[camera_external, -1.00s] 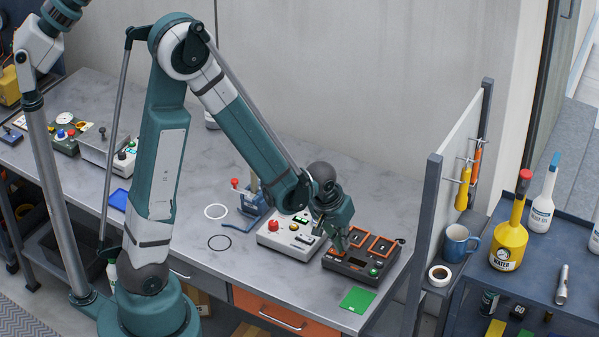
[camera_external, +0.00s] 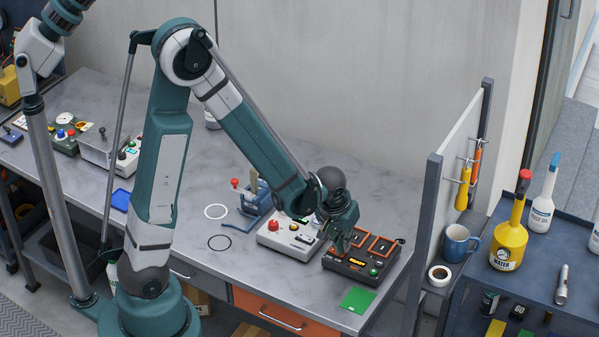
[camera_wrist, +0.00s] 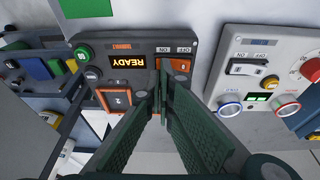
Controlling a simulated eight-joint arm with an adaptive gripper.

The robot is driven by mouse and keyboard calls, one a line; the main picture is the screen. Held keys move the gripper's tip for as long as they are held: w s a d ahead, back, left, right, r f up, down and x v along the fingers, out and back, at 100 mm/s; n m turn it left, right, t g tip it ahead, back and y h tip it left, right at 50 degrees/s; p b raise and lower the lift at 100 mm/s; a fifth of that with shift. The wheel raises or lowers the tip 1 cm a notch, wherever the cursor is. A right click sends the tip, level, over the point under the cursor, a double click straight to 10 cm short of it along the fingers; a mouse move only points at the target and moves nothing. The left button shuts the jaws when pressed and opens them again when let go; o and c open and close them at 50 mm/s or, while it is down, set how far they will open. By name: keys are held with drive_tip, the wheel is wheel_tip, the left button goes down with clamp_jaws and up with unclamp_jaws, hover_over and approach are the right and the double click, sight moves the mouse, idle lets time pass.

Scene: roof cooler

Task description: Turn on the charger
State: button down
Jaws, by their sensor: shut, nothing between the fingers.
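The charger (camera_external: 335,264) is a dark box with orange-framed bays at the front right of the bench. In the wrist view, the charger (camera_wrist: 200,50) has a lit display (camera_wrist: 128,61) reading READY, upside down. An orange rocker switch (camera_wrist: 182,65) sits beside it near ON and OFF labels. A green button (camera_wrist: 84,53) is at its other end. My gripper (camera_external: 340,248) is shut and empty above the charger's left side. In the wrist view, its fingertips (camera_wrist: 163,88) are close to the switch and partly cover it; contact cannot be told.
A light grey control box (camera_external: 288,240) with a red button stands just left of the charger. A green pad (camera_external: 357,300) lies in front. A panel (camera_external: 452,170) with hanging tools rises to the right. The bench's middle is mostly clear.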

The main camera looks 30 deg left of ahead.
drive_tip(key=shift+a+r, duration=0.1)
drive_tip(key=shift+a, duration=0.15)
drive_tip(key=shift+a+r, duration=0.1)
drive_tip(key=shift+a, duration=0.35)
drive_tip(key=shift+r, duration=0.2)
drive_tip(key=shift+r+p, duration=1.15)
drive_tip(key=shift+r, duration=0.65)
drive_tip(key=d+v, duration=0.2)
drive_tip(key=v, duration=0.7)
drive_tip(key=shift+r+p, duration=0.35)
drive_tip(key=shift+r, duration=0.05)
drive_tip(key=shift+s, duration=0.15)
